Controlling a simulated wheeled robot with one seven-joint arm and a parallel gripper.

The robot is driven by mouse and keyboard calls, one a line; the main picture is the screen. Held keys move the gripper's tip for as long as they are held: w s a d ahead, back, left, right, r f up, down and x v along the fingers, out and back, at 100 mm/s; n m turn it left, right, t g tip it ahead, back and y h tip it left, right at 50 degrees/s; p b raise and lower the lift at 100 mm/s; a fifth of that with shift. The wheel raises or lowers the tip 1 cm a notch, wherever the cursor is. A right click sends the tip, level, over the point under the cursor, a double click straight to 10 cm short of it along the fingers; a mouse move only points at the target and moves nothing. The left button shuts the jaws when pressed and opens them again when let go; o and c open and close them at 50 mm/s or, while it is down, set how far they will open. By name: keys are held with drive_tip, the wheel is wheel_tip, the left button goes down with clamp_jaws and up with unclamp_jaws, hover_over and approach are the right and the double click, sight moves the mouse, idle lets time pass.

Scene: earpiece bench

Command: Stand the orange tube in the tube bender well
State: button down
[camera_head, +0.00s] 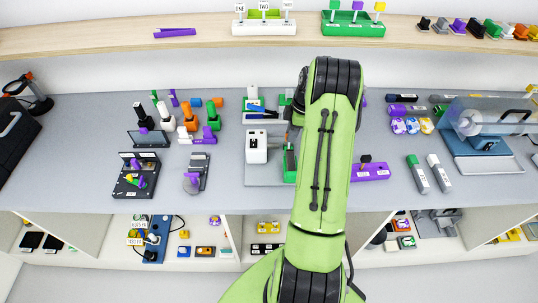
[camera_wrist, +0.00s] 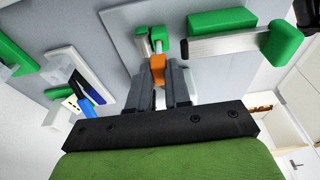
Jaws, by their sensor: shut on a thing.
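My gripper (camera_wrist: 160,80) shows in the wrist view with its dark fingers shut on an orange piece (camera_wrist: 157,67), which looks like the orange tube. Only its upper part shows between the fingers. Just beyond it stand two pale posts with green parts (camera_wrist: 142,38), close to the orange piece; I cannot tell whether they touch. I cannot make out the tube bender well for certain.
A green-ended metal bar (camera_wrist: 235,43) lies right of the held piece in the wrist view. In the head view, a white device (camera_head: 256,147) and a green block (camera_head: 290,163) stand left of my arm. A purple block (camera_head: 370,172) and markers (camera_head: 417,174) lie right.

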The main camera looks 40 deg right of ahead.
drive_tip(key=c, duration=1)
unclamp_jaws()
drive_tip(key=shift+r, duration=0.1)
drive_tip(key=p+v, duration=0.1)
drive_tip(key=v, duration=1.4)
drive_tip(key=shift+r+p, duration=0.3)
drive_tip(key=shift+d, duration=0.15)
